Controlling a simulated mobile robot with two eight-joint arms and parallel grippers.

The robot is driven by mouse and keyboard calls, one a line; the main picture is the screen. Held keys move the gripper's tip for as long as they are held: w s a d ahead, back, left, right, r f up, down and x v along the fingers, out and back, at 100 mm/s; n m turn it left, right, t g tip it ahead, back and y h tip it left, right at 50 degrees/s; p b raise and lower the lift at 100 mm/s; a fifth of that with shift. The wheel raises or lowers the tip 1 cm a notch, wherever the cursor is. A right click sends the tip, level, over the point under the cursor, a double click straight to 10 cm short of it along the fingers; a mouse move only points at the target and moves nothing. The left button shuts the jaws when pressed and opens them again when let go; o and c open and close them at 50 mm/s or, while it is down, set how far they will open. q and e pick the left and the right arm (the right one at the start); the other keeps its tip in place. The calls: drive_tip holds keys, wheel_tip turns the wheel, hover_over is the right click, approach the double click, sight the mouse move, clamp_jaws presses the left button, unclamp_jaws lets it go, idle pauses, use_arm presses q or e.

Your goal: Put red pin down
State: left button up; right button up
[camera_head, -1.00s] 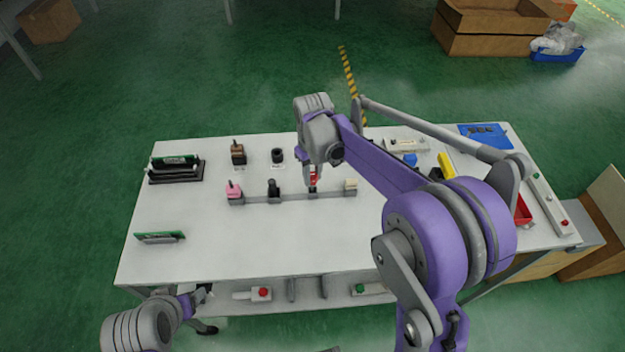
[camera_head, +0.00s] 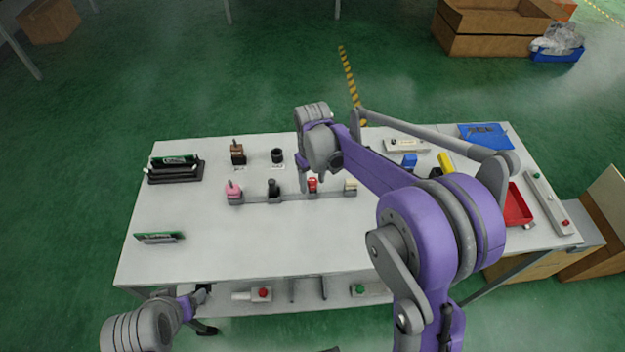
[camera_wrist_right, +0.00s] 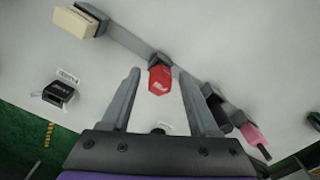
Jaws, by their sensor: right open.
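The red pin (camera_head: 313,185) sits in a grey rail (camera_head: 294,197) near the middle of the table. In the right wrist view the red pin (camera_wrist_right: 160,79) shows a white mark on its face, just beyond the fingertips and between their lines. My right gripper (camera_head: 305,177) is open and empty, just above and behind the pin in the head view; its spread fingers (camera_wrist_right: 162,82) show clearly in the wrist view. The pin's exact tilt is hard to tell. My left gripper (camera_head: 203,308) is at the table's front left edge, and its jaws are unclear.
The same rail holds a pink piece (camera_head: 234,191), a black piece (camera_head: 273,188) and a cream piece (camera_head: 351,186). Behind stand a brown block (camera_head: 238,153) and a black cylinder (camera_head: 277,156). A red tray (camera_head: 516,206) lies at right. The front middle of the table is clear.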

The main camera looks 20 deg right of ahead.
sight(313, 180)
wheel_tip(313, 180, up, 11)
drive_tip(key=s+f+m+t, duration=0.1)
drive_tip(key=s+f+t, duration=0.1)
drive_tip(key=s, duration=0.9)
drive_tip(key=s+f+m+t, duration=0.2)
drive_tip(key=s+f+t, duration=0.1)
drive_tip(key=s, duration=0.8)
drive_tip(key=shift+s+d+t+p, duration=0.2)
drive_tip(key=shift+s+t+p, duration=0.1)
drive_tip(key=shift+s+p, duration=0.1)
